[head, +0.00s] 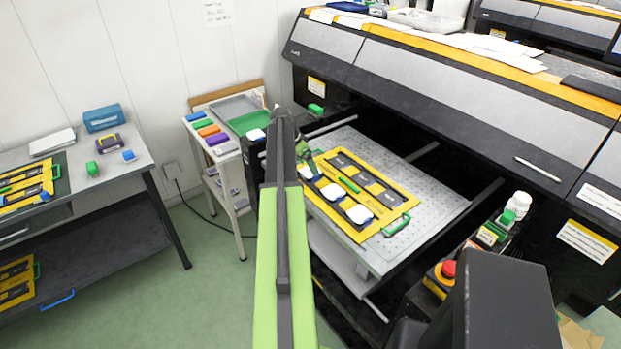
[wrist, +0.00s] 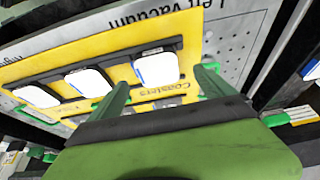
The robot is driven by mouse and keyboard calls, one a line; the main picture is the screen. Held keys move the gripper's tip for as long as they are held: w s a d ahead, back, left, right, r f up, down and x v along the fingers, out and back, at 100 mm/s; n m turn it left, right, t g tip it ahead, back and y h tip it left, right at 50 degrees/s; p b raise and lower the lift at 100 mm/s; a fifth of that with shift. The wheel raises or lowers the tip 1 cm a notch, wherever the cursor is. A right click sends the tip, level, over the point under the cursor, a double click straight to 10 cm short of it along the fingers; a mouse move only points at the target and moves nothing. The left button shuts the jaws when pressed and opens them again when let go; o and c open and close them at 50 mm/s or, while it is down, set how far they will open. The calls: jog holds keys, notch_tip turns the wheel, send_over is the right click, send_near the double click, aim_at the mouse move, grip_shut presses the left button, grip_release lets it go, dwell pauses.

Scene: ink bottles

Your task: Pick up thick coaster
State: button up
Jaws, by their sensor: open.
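Several white coasters lie in a row in a yellow jig marked "Coasters" on the perforated printer bed. In the head view they are a near coaster (head: 359,214), a middle coaster (head: 333,193) and one partly hidden by my gripper (head: 309,163). In the wrist view a coaster (wrist: 157,68) shows between the open green fingers of my gripper (wrist: 161,78); two more coasters (wrist: 90,82) (wrist: 38,95) lie to the left. My gripper is empty and over the jig's edge. I cannot tell which coaster is thick.
The yellow jig (head: 386,187) has a green handle (head: 396,226) at its near end. The dark printer body (head: 450,90) rises behind the bed. A small shelf cart (head: 222,158) stands left of it, and a side table (head: 135,155) farther left. A white bottle (head: 519,205) stands at the right.

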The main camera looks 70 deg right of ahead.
aim_at(309, 172)
jog(key=b+x, duration=0.3)
jog(key=x, duration=0.1)
jog(key=shift+s+f+b, duration=0.25)
jog(key=shift+f+b, duration=0.1)
jog(key=shift+f, duration=0.05)
jog(key=shift+r, duration=0.2)
jog(key=shift+c, duration=0.3)
jog(key=c, duration=1.7)
